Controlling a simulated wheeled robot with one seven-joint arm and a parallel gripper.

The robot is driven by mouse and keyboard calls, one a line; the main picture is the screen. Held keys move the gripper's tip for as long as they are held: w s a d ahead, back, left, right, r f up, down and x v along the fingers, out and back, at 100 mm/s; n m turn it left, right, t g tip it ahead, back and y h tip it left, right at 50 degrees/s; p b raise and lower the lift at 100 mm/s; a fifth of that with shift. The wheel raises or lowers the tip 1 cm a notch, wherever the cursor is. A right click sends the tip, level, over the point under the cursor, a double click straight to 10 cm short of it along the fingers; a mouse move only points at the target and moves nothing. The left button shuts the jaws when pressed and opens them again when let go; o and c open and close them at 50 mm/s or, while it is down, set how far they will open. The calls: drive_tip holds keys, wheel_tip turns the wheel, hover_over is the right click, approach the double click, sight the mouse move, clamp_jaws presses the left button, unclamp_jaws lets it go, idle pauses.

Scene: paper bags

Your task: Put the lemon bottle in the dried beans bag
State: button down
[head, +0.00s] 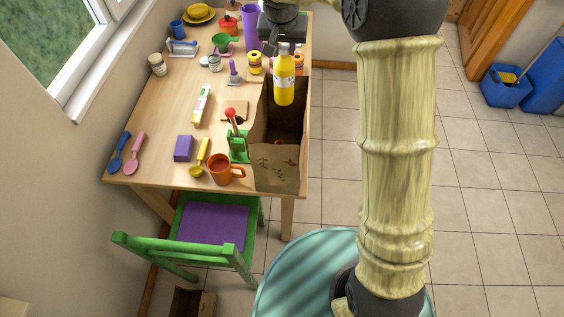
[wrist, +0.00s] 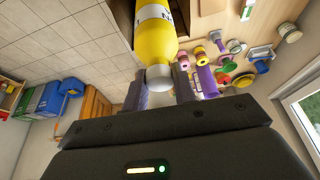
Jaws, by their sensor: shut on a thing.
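The lemon bottle is yellow with a pale cap; it shows upright in the head view (head: 284,86) and large at the top of the wrist view (wrist: 158,35). My gripper (wrist: 160,84) is shut on its cap end, one finger on each side. In the head view the gripper (head: 284,42) is small and dark above the bottle. The brown paper bag with printed beans (head: 277,172) stands open at the table's right edge. The bottle appears over the far part of its mouth, its lower end in front of the dark inside. The exact height above the rim is hard to tell.
The wooden table (head: 165,113) holds an orange mug (head: 224,172), a green stand (head: 238,147) and a purple box (head: 184,149) left of the bag. A purple vase (head: 251,28) and jars stand behind. A green chair (head: 205,228) is in front. Tiled floor lies right.

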sight(284, 103)
wheel_tip(284, 103, down, 14)
drive_tip(key=b, duration=0.7)
drive_tip(key=shift+f, duration=0.35)
drive_tip(key=shift+f+p, duration=0.3)
drive_tip(key=shift+f, duration=2.8)
drive_tip(key=shift+f, duration=1.9)
